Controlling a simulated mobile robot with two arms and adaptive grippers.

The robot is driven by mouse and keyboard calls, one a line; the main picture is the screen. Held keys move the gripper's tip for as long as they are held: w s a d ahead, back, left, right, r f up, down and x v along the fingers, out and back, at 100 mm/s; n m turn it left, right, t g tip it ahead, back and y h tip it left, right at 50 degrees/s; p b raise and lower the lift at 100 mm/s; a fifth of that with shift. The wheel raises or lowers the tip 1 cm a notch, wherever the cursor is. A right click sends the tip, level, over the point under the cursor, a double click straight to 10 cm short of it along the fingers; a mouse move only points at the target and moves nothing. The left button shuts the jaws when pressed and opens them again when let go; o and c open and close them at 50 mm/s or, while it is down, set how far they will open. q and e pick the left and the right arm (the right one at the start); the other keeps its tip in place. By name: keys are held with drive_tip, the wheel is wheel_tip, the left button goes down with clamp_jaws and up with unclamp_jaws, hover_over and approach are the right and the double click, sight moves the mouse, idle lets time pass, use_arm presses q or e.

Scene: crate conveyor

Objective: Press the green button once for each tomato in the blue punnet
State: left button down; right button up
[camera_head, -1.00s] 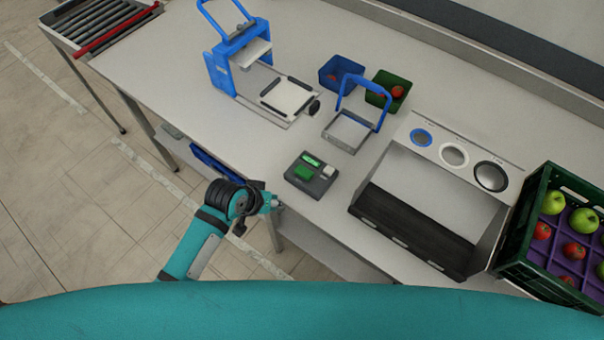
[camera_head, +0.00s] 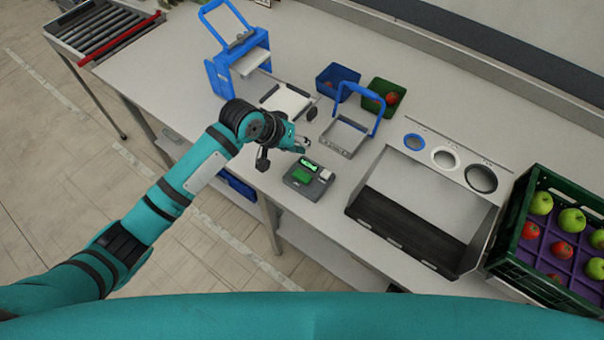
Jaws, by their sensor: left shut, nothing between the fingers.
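The blue punnet (camera_head: 352,73) stands at the back of the table, with a reddish tomato partly visible inside; the handle of a blue-handled tool in front and the punnet's walls hide part of its inside, so I cannot tell the count. The green button (camera_head: 301,176) is on a small dark grey box with a lit green display (camera_head: 308,164) and a white button (camera_head: 327,175). My left gripper (camera_head: 304,147) is shut and empty, above the table just behind the box, apart from the green button. My right gripper is not in view.
A green punnet (camera_head: 370,101) holding a red tomato stands beside the blue one.

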use_arm(q)
drive_tip(key=b, duration=0.5)
hover_over(301, 172)
wheel_tip(301, 172, down, 7)
drive_tip(key=shift+s+r, duration=0.1)
wheel_tip(301, 172, down, 2)
idle(1.3)
drive_tip(key=shift+f, duration=0.4)
